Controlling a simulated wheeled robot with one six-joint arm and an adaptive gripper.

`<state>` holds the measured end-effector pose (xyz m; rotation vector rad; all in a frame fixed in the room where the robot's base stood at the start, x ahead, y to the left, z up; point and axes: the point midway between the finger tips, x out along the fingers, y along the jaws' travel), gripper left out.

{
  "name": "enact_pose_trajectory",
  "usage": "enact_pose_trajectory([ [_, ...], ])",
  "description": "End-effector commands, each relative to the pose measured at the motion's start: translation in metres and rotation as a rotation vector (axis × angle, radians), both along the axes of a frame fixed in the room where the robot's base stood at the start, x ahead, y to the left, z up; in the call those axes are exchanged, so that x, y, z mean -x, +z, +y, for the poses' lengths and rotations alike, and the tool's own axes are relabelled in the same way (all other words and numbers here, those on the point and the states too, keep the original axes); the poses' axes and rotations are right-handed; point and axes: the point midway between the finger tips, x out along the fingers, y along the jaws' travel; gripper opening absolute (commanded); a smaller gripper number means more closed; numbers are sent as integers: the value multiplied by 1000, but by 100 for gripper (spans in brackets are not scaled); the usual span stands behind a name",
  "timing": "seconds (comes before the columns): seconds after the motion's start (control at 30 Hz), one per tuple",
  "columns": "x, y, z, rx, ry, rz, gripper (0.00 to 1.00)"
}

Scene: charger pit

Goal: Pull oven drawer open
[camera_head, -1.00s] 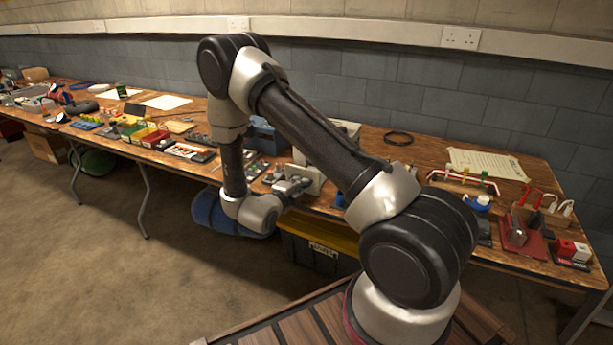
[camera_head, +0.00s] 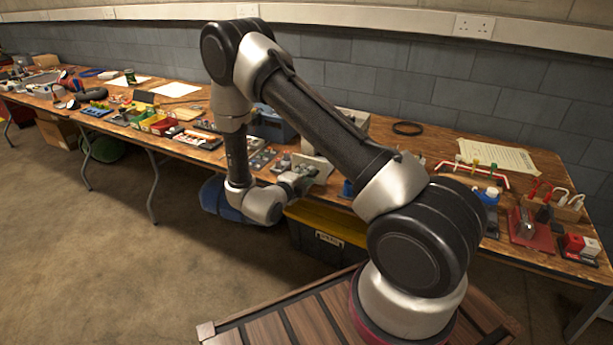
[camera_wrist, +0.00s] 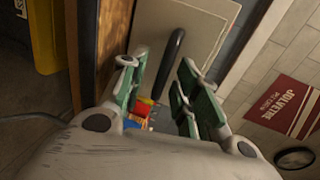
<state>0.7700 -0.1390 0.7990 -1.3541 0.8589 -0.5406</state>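The oven is a cream box (camera_head: 318,166) on the table, partly hidden by my arm in the head view. In the wrist view its flat cream front (camera_wrist: 196,35) carries a dark bar handle (camera_wrist: 170,62). My gripper (camera_wrist: 160,72) has its two green-padded fingers apart, one on each side of the handle. The handle's far part lies between or just beyond the fingertips; I cannot tell whether they touch it. In the head view my gripper (camera_head: 297,181) is small, in front of the oven at the table edge. No gap at the drawer is visible.
The wooden table (camera_head: 440,143) is crowded with tools and parts on both sides. A black bin with a yellow lid (camera_head: 325,225) stands under the table below my gripper. A blue container (camera_head: 222,200) is beside it. Open floor (camera_head: 110,260) lies at front left.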

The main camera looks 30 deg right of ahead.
Motion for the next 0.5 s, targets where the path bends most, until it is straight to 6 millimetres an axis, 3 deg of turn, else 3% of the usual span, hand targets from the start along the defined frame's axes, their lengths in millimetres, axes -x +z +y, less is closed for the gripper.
enact_pose_trajectory([
  [0.3, 40, 15, 53, 0, 4, 0, 31],
  [0.5, 61, 22, 77, 0, 1, 1, 31],
])
